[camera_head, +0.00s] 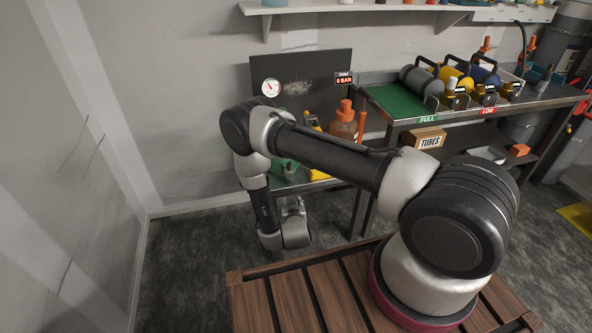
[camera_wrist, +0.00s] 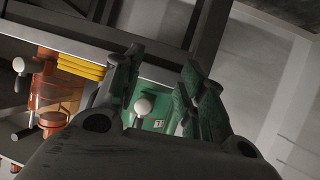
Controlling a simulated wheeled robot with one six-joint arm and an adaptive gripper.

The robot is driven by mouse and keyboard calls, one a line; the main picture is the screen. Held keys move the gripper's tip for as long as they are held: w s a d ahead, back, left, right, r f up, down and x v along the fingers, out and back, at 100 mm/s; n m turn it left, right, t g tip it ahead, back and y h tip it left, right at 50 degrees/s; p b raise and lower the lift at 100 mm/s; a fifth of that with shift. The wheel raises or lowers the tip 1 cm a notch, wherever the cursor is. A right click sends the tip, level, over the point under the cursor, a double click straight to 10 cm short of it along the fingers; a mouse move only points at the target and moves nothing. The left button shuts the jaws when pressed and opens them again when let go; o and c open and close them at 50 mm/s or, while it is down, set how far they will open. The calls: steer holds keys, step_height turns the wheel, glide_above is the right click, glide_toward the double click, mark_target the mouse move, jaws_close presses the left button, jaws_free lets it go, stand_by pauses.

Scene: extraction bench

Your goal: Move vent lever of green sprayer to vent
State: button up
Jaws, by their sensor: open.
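In the wrist view, the green sprayer (camera_wrist: 157,122) lies partly behind my gripper's fingers. A lever with a round white knob (camera_wrist: 142,106) shows in front of its green body, close to the left finger. My gripper (camera_wrist: 162,57) is open, and nothing is seen held between its two dark green finger pads. In the head view, part of a green body (camera_head: 284,166) shows on the low bench behind my arm; my arm hides most of it. The lever's marked positions cannot be read.
An orange sprayer (camera_wrist: 55,95) with its own white knob (camera_wrist: 18,65) stands left in the wrist view. Yellow hose-like loops (camera_wrist: 80,66) lie between. In the head view, a gauge (camera_head: 270,88) and a "0 BAR" display (camera_head: 343,79) sit on the back panel.

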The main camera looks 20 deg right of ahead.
steer(key=w+r+t+h, duration=0.1)
steer(key=w+r+t, duration=0.3)
steer(key=r, duration=0.6)
steer(key=shift+m+t, duration=0.4)
steer(key=shift+t, duration=0.1)
steer(key=w, duration=0.2)
steer(key=w+d, duration=0.1)
steer(key=w, duration=0.3)
steer(key=shift+w+d+r, duration=0.2)
steer(key=shift+d, duration=0.15)
jaws_close()
